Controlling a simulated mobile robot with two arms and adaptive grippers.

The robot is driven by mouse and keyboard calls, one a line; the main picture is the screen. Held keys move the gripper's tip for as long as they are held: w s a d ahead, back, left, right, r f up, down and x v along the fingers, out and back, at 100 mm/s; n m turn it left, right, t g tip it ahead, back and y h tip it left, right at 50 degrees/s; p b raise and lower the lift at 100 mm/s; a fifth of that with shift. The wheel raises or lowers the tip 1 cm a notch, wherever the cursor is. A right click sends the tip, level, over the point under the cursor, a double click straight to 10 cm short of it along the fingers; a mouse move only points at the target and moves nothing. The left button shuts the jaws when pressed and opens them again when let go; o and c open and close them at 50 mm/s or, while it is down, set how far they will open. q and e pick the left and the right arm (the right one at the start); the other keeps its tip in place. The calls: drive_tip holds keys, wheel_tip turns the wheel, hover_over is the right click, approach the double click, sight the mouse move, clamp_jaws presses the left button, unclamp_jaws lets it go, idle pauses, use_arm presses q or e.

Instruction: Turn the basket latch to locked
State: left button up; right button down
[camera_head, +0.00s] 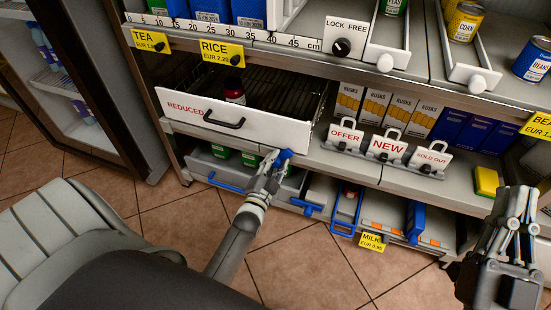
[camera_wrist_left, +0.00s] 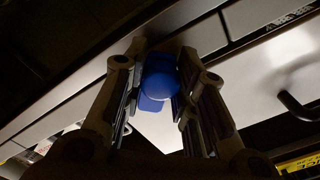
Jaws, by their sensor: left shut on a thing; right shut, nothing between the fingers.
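My left gripper (camera_head: 277,162) is in front of the lower shelves, below the right end of the REDUCED drawer. It is shut on a blue knob-like piece (camera_head: 285,154). In the left wrist view this blue piece (camera_wrist_left: 159,84) sits between the two fingers, with a rounded front and a flat part below. I cannot tell for sure whether it is the basket latch, or which way it is turned. A white plate marked LOCK FREE (camera_head: 346,27) with a black knob (camera_head: 342,47) is higher up. My right gripper (camera_head: 515,208) is shut and empty at the far right.
The REDUCED drawer (camera_head: 190,110) stands pulled out, holding a dark red-lidded jar (camera_head: 234,91). Tags OFFER, NEW and SOLD OUT (camera_head: 433,158) stand on the shelf edge. A blue-handled basket (camera_head: 346,211) is on the low shelf. The tiled floor (camera_head: 290,260) in front is clear.

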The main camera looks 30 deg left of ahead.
use_arm(q)
drive_tip(key=n+p, duration=0.2)
drive_tip(key=n, duration=0.1)
drive_tip(key=shift+r+n, duration=0.15)
drive_tip(key=shift+n, duration=0.25)
drive_tip(key=n+p, duration=0.1)
drive_tip(key=n, duration=0.3)
drive_tip(key=shift+n, duration=0.4)
drive_tip(key=shift+o, duration=0.4)
drive_tip(key=shift+w+n+p, duration=0.1)
drive_tip(key=shift+n+p, duration=0.35)
drive_tip(key=shift+n, duration=0.65)
use_arm(e)
wheel_tip(320, 180, down, 18)
drive_tip(key=d+g+h, duration=0.2)
drive_tip(key=g+h, duration=0.2)
drive_tip(key=g, duration=0.7)
drive_tip(key=shift+s+d+m, duration=0.15)
drive_tip(key=shift+d+m, duration=0.15)
drive_tip(key=shift+d, duration=0.05)
use_arm(q)
drive_tip(key=o, duration=1)
use_arm(e)
drive_tip(key=shift+r, duration=0.1)
use_arm(q)
drive_tip(key=shift+s+f, duration=0.2)
drive_tip(key=shift+s, duration=0.25)
drive_tip(key=v, duration=1.1)
